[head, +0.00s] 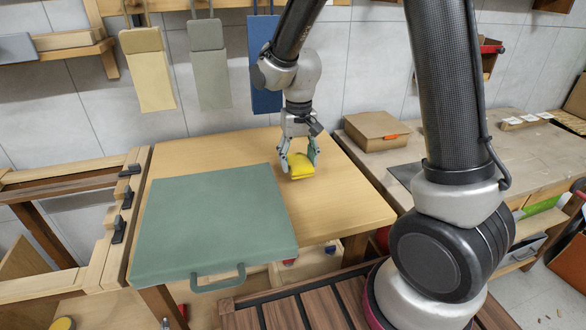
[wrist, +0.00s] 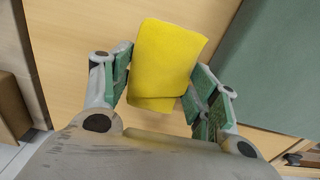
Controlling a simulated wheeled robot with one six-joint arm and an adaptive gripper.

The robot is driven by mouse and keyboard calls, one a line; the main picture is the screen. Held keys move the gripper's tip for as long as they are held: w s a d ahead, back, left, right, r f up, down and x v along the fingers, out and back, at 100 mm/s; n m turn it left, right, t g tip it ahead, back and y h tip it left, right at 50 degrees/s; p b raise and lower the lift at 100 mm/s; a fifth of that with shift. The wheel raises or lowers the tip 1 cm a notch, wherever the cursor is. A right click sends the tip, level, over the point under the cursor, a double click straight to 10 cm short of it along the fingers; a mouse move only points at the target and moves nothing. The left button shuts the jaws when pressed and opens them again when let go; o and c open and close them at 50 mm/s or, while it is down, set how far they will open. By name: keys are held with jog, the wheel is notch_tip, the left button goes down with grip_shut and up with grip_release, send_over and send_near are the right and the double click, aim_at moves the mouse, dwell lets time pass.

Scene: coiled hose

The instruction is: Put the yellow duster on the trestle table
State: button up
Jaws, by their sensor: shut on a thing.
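The yellow duster (head: 301,166) is a folded yellow cloth. My gripper (head: 300,163) is shut on it, with its fingers pointing down over the back right part of the wooden trestle table (head: 340,204). In the wrist view the duster (wrist: 168,62) sits between the two green-padded fingers of my gripper (wrist: 163,88). The duster is at or very near the tabletop; I cannot tell whether it touches it. The far side of the duster is partly hidden by the fingers in the head view.
A green flat case (head: 215,222) with a handle covers the table's left and middle front. It also shows in the wrist view (wrist: 275,70). A cardboard box (head: 375,131) stands on the bench to the right. The table's right strip is bare. Coloured bags hang on the wall behind.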

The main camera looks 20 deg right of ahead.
aim_at(298, 160)
jog(key=shift+f, duration=1.85)
jog(key=o, duration=0.9)
jog(key=shift+f, duration=0.1)
jog(key=shift+o, duration=0.2)
